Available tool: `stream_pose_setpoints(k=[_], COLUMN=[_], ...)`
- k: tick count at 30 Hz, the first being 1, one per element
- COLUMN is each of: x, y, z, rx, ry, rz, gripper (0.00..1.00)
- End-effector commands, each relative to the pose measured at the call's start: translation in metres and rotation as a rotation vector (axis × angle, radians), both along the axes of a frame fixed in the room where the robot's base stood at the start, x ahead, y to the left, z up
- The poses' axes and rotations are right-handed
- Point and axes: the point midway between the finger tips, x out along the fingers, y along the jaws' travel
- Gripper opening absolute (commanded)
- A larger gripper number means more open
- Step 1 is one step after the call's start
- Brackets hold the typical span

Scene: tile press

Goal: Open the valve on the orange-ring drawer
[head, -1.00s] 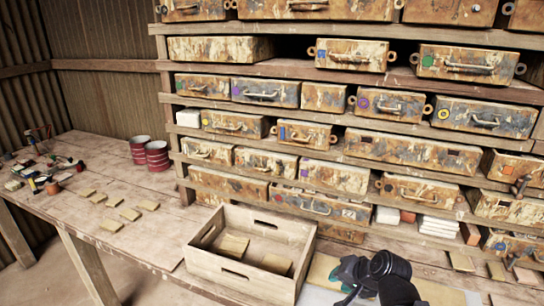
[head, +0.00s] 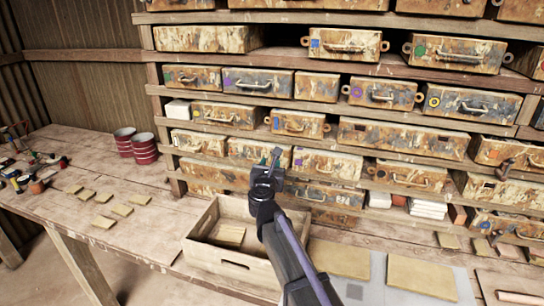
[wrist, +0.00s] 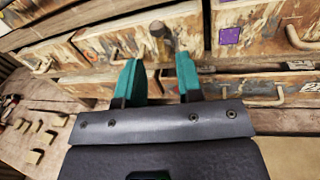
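My gripper (head: 270,157) is raised in front of the lower drawers, and its teal fingers stand apart and empty in the wrist view (wrist: 159,78). A brownish fitting (wrist: 158,32) sticks out from a rusty drawer face (wrist: 125,40) just beyond and between the fingertips; I cannot tell whether it is a valve or a handle. In the head view my gripper partly covers that drawer (head: 242,147). A drawer with a purple square (wrist: 230,36) lies to its right.
An open wooden crate (head: 205,220) stands on the bench below my gripper. Two red-banded tins (head: 145,150) stand at the left, near several loose tiles (head: 103,221). Larger tan slabs (head: 422,277) lie at the lower right. Shelf boards and protruding handles surround my gripper.

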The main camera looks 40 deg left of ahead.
Motion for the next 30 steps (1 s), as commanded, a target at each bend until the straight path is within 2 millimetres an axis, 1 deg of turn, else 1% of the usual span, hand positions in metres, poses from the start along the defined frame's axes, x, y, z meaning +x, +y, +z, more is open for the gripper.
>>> stream_pose_setpoints(k=[1,3,6,9,16,17,27,30], x=[0.013,0.028,0.045,0.053,0.054,0.054,0.054,0.054], y=[0.01,0.019,0.029,0.034,0.034,0.034,0.034,0.034], z=[0.0,0.0,0.0,0.0,0.0,0.0,0.0,0.0], rx=[0.0,-0.001,-0.001,-0.001,-0.002,-0.002,-0.002,-0.005], ry=[0.0,0.0,-0.001,-0.001,-0.001,-0.001,-0.001,-0.002], rz=[-0.001,-0.001,0.0,0.001,0.001,0.001,0.001,0.001], gripper=[0.33,0.33,0.33,0.33,0.33,0.32,0.0,0.0])
